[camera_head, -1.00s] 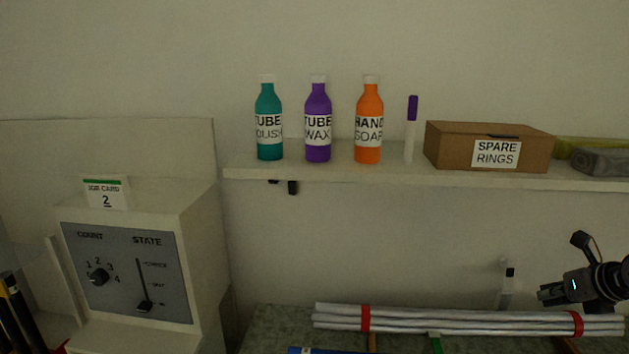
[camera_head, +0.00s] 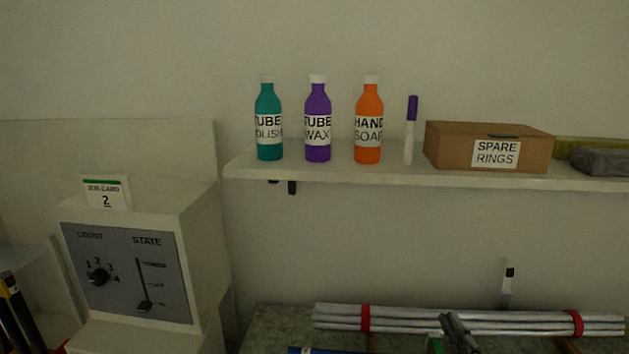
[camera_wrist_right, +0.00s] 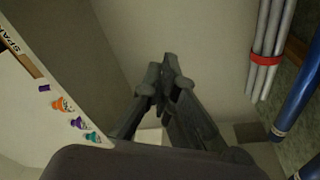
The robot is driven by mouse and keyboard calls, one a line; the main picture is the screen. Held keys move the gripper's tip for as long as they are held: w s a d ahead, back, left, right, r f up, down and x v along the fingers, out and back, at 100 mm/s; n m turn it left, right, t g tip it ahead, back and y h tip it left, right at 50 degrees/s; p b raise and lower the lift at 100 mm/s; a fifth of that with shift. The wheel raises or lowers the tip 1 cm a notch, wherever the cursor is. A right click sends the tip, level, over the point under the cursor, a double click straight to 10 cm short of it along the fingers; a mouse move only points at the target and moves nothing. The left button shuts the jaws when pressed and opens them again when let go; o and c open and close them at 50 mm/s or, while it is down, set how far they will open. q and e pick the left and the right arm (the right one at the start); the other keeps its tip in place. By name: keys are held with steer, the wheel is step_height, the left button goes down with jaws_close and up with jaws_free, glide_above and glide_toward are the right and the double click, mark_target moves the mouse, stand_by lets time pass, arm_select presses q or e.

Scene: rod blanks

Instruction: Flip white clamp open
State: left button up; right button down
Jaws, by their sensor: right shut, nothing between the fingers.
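A narrow white upright piece with a black tip (camera_head: 508,283) stands behind the rod bundle at the right of the head view. It may be the white clamp's lever; its lower part is hidden. My right gripper (camera_head: 453,325) is at the bottom of the head view, left of this piece and in front of the rods. In the right wrist view, its dark fingers (camera_wrist_right: 164,82) are together and hold nothing. No white clamp can be made out clearly in the right wrist view. My left gripper is not in view.
Grey rods (camera_head: 420,313) with red bands lie on the speckled worktop (camera_head: 275,325). Above is a shelf (camera_head: 325,174) with bottles, a marker and a SPARE RINGS box (camera_head: 463,147). A control box (camera_head: 196,255) stands at left. Blue rods (camera_wrist_right: 297,110) show in the wrist view.

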steer(key=s+d+f+m+g+h, duration=0.25)
steer(key=s+f+m+g, duration=0.35)
steer(key=f, duration=0.4)
steer(key=s+a+f+m+g+y, duration=0.1)
steer(key=s+a+f+m+g, duration=0.2)
steer(key=s, duration=0.5)
steer(key=s+a+f+g+y, duration=0.1)
steer(key=s+a+f+g, duration=0.1)
steer(key=s+f+g, duration=0.45)
steer(key=s+a+f+m+y, duration=0.1)
steer(key=s+a+f+m, duration=0.15)
steer(key=s, duration=0.65)
step_height(320, 180, down, 28)
steer(key=s+g, duration=0.1)
steer(key=g, duration=0.1)
steer(key=s+d+f+n, duration=0.1)
steer(key=s+d+f, duration=0.1)
steer(key=s+f, duration=1.2)
steer(key=s, duration=0.2)
steer(key=shift+s+d+f+g, duration=0.3)
steer(key=shift+s+f+g, duration=0.05)
steer(key=shift+f, duration=0.05)
